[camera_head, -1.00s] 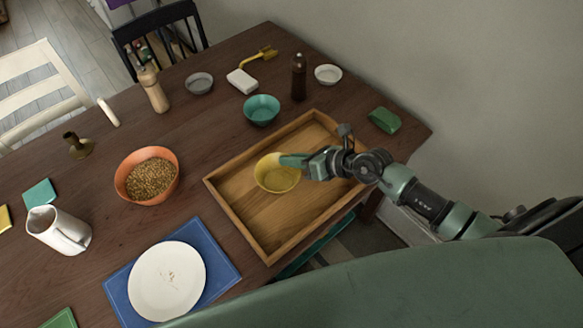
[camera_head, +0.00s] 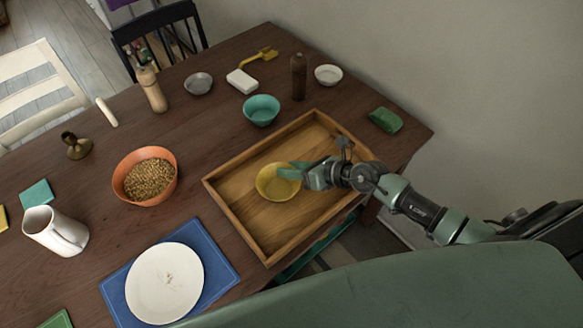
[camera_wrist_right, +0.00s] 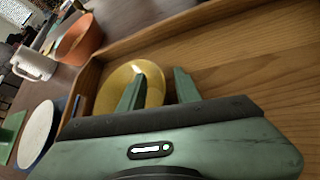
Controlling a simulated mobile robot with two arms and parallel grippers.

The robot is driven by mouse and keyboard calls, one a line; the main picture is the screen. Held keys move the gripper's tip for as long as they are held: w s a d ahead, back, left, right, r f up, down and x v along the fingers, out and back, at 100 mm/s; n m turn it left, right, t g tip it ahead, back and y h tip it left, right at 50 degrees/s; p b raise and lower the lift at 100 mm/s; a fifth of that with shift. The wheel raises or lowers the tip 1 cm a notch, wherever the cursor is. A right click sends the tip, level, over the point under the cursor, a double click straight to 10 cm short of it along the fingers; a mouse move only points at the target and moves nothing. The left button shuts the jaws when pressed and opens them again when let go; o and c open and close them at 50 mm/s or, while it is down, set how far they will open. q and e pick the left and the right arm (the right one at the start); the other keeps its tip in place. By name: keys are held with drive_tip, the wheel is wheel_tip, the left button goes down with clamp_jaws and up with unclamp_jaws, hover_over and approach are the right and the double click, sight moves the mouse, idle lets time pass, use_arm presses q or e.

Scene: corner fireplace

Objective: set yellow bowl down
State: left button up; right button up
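The yellow bowl (camera_head: 277,184) sits upright in the wooden tray (camera_head: 240,232), left of the tray's middle. My right gripper (camera_head: 290,170) is at the bowl's right rim in the head view. In the right wrist view the gripper (camera_wrist_right: 158,90) has its two green fingers spread apart. One finger overlaps the yellow bowl (camera_wrist_right: 112,82), and the other is outside it, with the bowl's edge between them and no grip on it visible. My left gripper is out of view.
A teal bowl (camera_head: 261,110) stands behind the tray. An orange bowl of grain (camera_head: 128,189) and a white plate (camera_head: 160,290) on a blue mat (camera_head: 222,266) are at the left. The tray floor around the yellow bowl is clear.

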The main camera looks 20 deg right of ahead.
drive_tip(key=shift+r, duration=0.2)
drive_tip(key=shift+s+d, duration=0.25)
drive_tip(key=shift+s, duration=0.05)
drive_tip(key=v, duration=1.1)
drive_tip(key=shift+r+b, duration=0.15)
drive_tip(key=shift+b, duration=0.15)
